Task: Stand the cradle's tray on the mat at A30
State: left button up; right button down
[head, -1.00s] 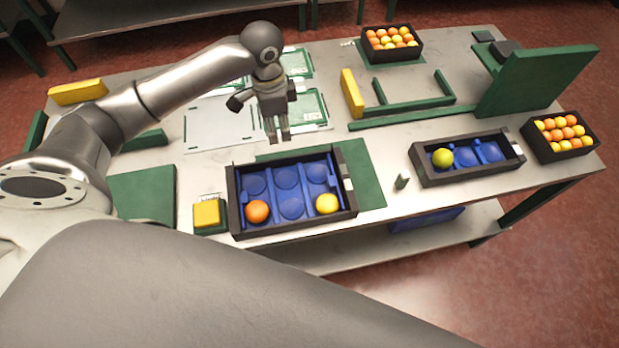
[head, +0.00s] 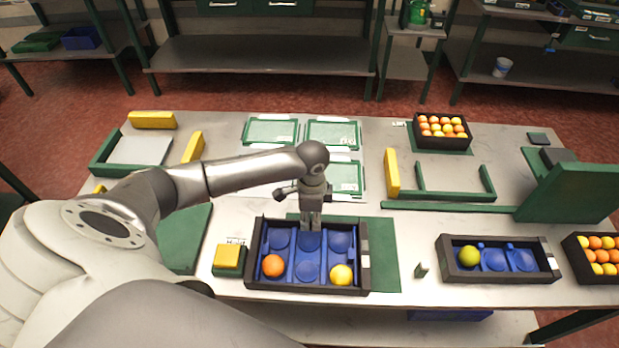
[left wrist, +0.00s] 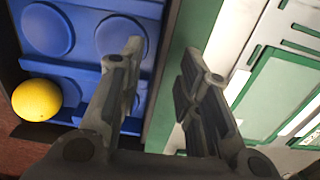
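A dark tray (head: 308,287) with a blue six-hollow insert lies on a green mat (head: 384,262) at the front middle. It holds one orange and one yellow fruit in its near row. My left gripper (head: 310,229) points down at this tray's far wall. In the left wrist view its fingers (left wrist: 163,66) are open with a gap, the tray's wall and green mat between and below them; contact cannot be told. Green-bordered pads (head: 270,144) lie farther back. I cannot read A30 or tell which item is the cradle. My right gripper is not in view.
A smaller dark tray (head: 497,276) with one yellow-green fruit is at right. Full fruit crates stand at back right (head: 441,144) and far right (head: 592,276). A green upright panel (head: 570,195), a yellow block (head: 392,173) and green rails (head: 455,208) are obstacles.

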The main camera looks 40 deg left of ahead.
pick_arm(q)
jog(key=shift+f, duration=1.25)
jog(key=shift+c, duration=0.8)
grip_shut()
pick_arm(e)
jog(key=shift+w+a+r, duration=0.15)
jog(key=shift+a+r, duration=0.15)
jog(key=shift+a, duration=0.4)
pick_arm(q)
jog(key=shift+r, duration=0.1)
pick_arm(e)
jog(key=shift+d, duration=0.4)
